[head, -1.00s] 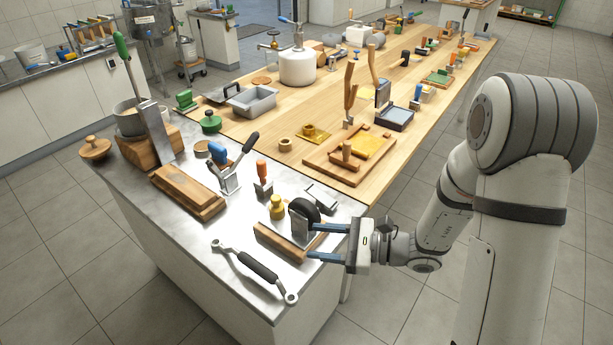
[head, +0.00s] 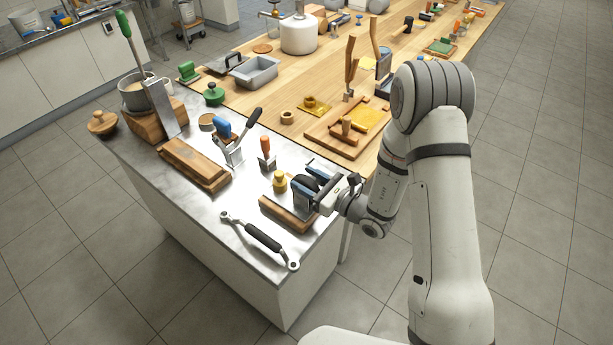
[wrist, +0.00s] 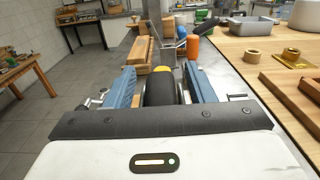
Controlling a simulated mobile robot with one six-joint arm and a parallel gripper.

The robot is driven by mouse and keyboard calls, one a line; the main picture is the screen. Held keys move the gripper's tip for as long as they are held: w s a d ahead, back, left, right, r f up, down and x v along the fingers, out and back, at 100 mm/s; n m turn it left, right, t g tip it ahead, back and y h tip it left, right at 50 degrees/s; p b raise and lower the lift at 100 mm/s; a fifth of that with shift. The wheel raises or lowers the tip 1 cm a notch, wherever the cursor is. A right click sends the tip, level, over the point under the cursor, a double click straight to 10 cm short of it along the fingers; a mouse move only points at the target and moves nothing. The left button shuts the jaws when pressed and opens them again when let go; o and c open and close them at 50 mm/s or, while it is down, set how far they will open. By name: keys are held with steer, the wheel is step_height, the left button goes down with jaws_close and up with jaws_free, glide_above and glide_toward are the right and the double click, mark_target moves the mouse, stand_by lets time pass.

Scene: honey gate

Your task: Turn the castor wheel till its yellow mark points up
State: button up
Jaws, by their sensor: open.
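The castor wheel (head: 304,186) is a black wheel in a metal fork, on a wooden block (head: 284,213) near the front right of the metal counter. In the wrist view the dark wheel (wrist: 160,88) stands between my blue fingers. My gripper (head: 312,187) is open around it, one finger on each side, with a gap in the wrist view. A yellow patch (wrist: 163,69) shows at the wheel's far top edge; I cannot tell whether it is the mark or something behind. In the head view my gripper hides much of the wheel.
A yellow knob (head: 280,181) stands close behind the wheel. A double-ended bar with a black grip (head: 262,238) lies in front. An orange-handled tool (head: 266,150) and a blue-and-black lever tool (head: 230,145) stand further back. A wooden tray (head: 347,134) is on the adjoining table.

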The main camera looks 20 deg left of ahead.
steer(key=shift+w+a, duration=0.1)
steer(key=shift+a, duration=0.1)
steer(key=shift+c, duration=0.2)
steer(key=c, duration=0.9)
steer(key=shift+d+f+b, duration=0.1)
steer(key=shift+f+b, duration=0.2)
steer(key=shift+b, duration=0.6)
steer(key=y+b, duration=0.1)
steer(key=b, duration=0.1)
steer(key=shift+d+f+b, duration=0.2)
steer(key=shift+b, duration=0.2)
steer(key=shift+d+r+t+y+b, duration=0.15)
steer(key=shift+t+y+b, duration=0.25)
steer(key=shift+y+b, duration=0.5)
steer(key=shift+s+d+r+b, duration=0.1)
steer(key=shift+s+r+b, duration=0.15)
steer(key=shift+b, duration=0.35)
